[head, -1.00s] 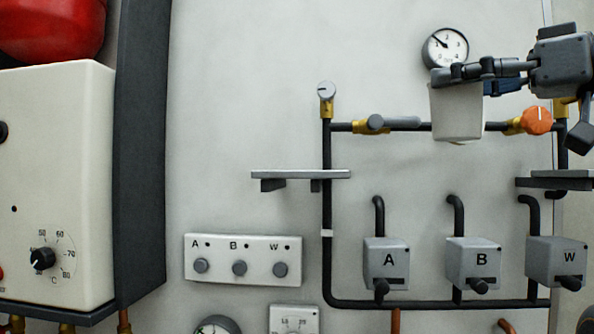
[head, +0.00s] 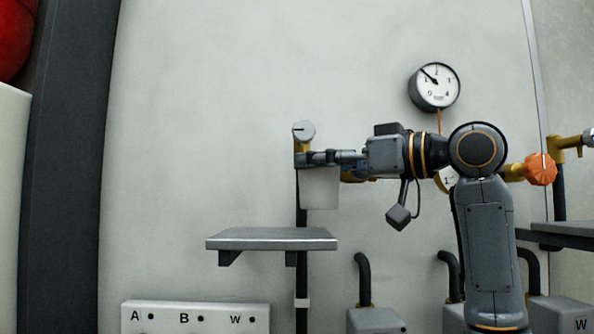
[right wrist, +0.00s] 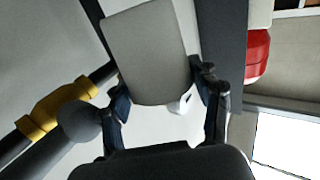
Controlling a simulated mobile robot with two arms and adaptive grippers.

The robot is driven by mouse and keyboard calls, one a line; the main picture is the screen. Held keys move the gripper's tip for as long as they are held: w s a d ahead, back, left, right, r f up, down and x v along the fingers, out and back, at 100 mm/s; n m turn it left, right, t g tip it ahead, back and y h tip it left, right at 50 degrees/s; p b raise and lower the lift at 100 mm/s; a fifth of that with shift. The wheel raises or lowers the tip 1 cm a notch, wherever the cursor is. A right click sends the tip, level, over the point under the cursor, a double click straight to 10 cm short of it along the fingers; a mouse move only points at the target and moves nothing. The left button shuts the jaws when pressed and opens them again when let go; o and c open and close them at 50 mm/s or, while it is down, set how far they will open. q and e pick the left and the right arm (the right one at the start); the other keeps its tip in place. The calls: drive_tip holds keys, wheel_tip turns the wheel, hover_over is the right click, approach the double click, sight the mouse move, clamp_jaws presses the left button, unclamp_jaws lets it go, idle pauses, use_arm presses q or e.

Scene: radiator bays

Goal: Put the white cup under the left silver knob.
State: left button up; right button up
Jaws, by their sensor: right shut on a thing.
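The white cup (head: 320,189) hangs upright in my right gripper (head: 322,158), which is shut on it near its rim. The left silver knob (head: 303,131) sits on a brass fitting at the top of the left black pipe. The cup is below and slightly right of this knob, in front of the pipe. A grey shelf (head: 270,238) is below the cup, with a gap between them. In the right wrist view the cup (right wrist: 150,50) is between the two fingers (right wrist: 165,98). My left gripper is not in view.
An orange knob (head: 540,169) is at the right, with another silver knob (head: 590,137) at the far right edge. A pressure gauge (head: 434,86) is on the wall above my arm. A switch panel (head: 195,317) is below the shelf. The shelf top looks empty.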

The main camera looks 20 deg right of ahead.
drive_tip(key=p+x, duration=0.1)
drive_tip(key=x, duration=0.2)
drive_tip(key=shift+r, duration=0.2)
drive_tip(key=shift+w+a, duration=0.2)
drive_tip(key=shift+a, duration=0.05)
drive_tip(key=f+p, duration=0.2)
drive_tip(key=f, duration=0.1)
drive_tip(key=shift+w+a, duration=0.25)
drive_tip(key=shift+w, duration=0.1)
drive_tip(key=shift+f, duration=0.25)
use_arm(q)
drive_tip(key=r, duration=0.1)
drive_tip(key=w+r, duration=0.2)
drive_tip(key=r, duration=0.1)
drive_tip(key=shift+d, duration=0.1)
use_arm(e)
drive_tip(key=shift+s+d, duration=0.15)
drive_tip(key=shift+s, duration=0.05)
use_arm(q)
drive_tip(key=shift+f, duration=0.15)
use_arm(e)
drive_tip(key=shift+f, duration=0.15)
drive_tip(key=o, duration=0.6)
drive_tip(key=shift+f, duration=0.1)
drive_tip(key=shift+c, duration=0.2)
drive_tip(key=shift+o, duration=0.8)
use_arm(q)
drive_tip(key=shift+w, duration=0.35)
use_arm(e)
drive_tip(key=shift+w, duration=0.1)
